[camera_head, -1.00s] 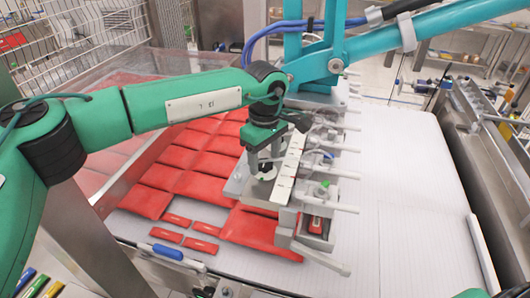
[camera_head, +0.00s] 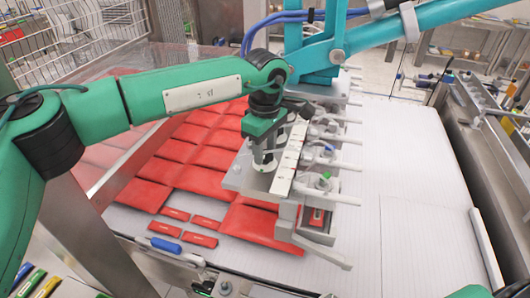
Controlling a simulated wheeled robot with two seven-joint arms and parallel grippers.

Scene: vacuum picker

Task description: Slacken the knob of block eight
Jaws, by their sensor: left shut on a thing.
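My left gripper (camera_head: 265,163) points down over the left side of the grey picker head, beside the white marker strip (camera_head: 289,161). It is shut on a small knob, which its fingers mostly hide. The picker head (camera_head: 317,226) has several blocks in a row, with small fittings along its right side, among them a green one (camera_head: 326,176) and a blue one (camera_head: 329,148). The marks on the strip are too small to read, so I cannot tell the block's number. My right gripper is not in view.
Several red pouches (camera_head: 185,180) lie under and left of the head, with small red packs (camera_head: 200,239) in front. A teal arm (camera_head: 415,35) carries the head from above. The white belt (camera_head: 415,180) right of the head is clear.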

